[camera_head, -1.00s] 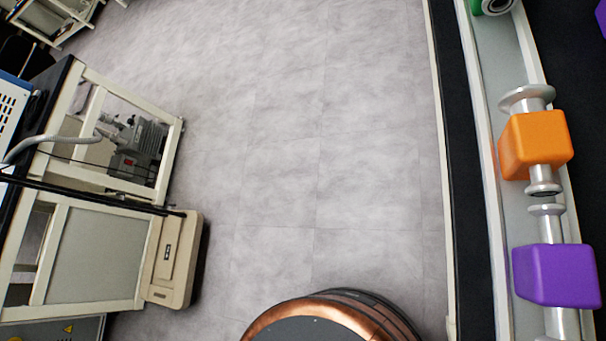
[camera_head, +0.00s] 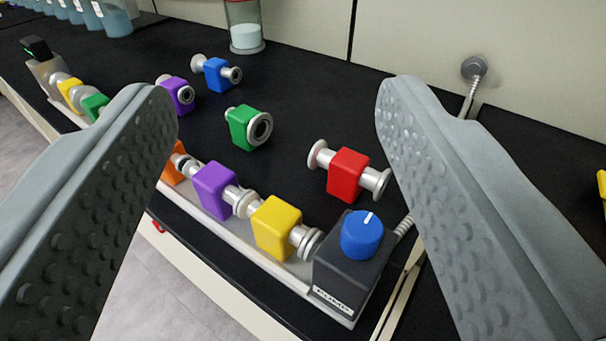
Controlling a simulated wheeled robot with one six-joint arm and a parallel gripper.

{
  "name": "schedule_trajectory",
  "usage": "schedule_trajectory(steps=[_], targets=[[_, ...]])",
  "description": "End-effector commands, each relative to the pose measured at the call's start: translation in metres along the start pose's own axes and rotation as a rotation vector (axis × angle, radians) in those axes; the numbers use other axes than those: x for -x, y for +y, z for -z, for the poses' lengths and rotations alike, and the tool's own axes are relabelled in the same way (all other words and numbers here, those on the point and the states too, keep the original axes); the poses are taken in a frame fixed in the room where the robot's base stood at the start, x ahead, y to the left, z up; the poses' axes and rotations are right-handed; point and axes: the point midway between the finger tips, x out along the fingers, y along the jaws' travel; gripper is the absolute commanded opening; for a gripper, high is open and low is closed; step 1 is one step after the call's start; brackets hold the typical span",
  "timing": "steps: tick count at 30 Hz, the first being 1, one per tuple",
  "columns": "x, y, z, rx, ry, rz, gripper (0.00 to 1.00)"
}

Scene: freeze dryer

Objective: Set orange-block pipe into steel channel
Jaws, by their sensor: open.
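The orange-block pipe (camera_head: 171,172) appears in line with the other pipes along the steel channel (camera_head: 205,226); my left finger hides much of it. Whether it is fully seated cannot be told. To its right in the channel are a purple-block pipe (camera_head: 214,190) and a yellow-block pipe (camera_head: 271,228). The channel's near end holds a black pump box with a blue knob (camera_head: 362,236). My gripper (camera_head: 268,95) is open, its fingers wide apart at left and right, with nothing between them in its grasp.
On the black bench, loose blue-block (camera_head: 216,75), green-block (camera_head: 240,128), red-block (camera_head: 347,176) and purple-block (camera_head: 180,94) pipes lie behind the channel. A glass jar (camera_head: 245,30) stands at the back. Farther along the channel are yellow (camera_head: 70,94) and green (camera_head: 94,107) blocks.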

Motion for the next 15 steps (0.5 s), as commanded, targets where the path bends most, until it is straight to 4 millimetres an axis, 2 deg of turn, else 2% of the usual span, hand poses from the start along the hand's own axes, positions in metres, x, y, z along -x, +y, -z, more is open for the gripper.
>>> schedule_trajectory(steps=[6,7,15], targets=[[-0.0003,-0.0002,0.0002,0.001,-0.001,0.001,0.58],[-0.0003,-0.0002,0.0002,0.001,-0.001,0.001,0.62],[-0.0053,-0.0012,0.0005,0.009,-0.021,0.004,0.62]])
